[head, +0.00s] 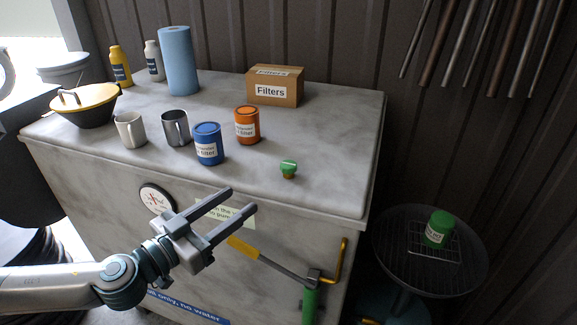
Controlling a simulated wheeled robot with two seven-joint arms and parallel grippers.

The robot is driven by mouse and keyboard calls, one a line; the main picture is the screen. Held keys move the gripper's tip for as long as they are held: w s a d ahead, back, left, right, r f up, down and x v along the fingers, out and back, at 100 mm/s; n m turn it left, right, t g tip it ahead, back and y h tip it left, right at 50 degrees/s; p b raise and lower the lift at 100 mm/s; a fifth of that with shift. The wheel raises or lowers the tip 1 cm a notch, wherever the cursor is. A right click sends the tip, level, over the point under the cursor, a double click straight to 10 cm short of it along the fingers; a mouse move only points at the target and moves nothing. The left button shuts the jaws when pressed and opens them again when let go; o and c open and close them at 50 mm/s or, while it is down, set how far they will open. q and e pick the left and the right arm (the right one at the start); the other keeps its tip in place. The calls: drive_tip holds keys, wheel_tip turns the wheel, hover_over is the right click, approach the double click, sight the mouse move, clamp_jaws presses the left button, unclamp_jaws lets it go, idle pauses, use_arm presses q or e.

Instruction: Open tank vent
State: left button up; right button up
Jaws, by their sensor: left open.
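A small green knob with a brownish base (289,170), which looks like the tank vent, stands upright near the front right of the marbled grey tank top (325,150). My left gripper (243,198) is open and empty, in front of the tank's front face. Its two fingers point up and right toward the green knob, with a clear gap between them and it. The fingers partly cover a pale label (240,215) on the front face. My right gripper is not in view.
Blue (208,145) and orange (247,125) filter cans, mugs (131,130), a paper roll (178,62) and a Filters box (275,88) stand on the top. A green can (439,228) sits in a round drain pan (385,240).

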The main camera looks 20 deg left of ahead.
use_arm(q)
drive_tip(key=shift+s+r+h, duration=0.1)
drive_tip(key=shift+r+h, duration=0.15)
drive_tip(key=shift+h, duration=0.05)
drive_tip(key=shift+d, duration=0.1)
drive_tip(key=b, duration=0.8)
approach(283, 169)
drive_tip(key=shift+d+f, duration=0.1)
drive_tip(key=shift+f, duration=0.05)
drive_tip(key=p+x, duration=0.3)
drive_tip(key=x, duration=0.7)
drive_tip(key=shift+p, duration=0.3)
drive_tip(key=shift+x, duration=0.9)
drive_tip(key=shift+c, duration=0.7)
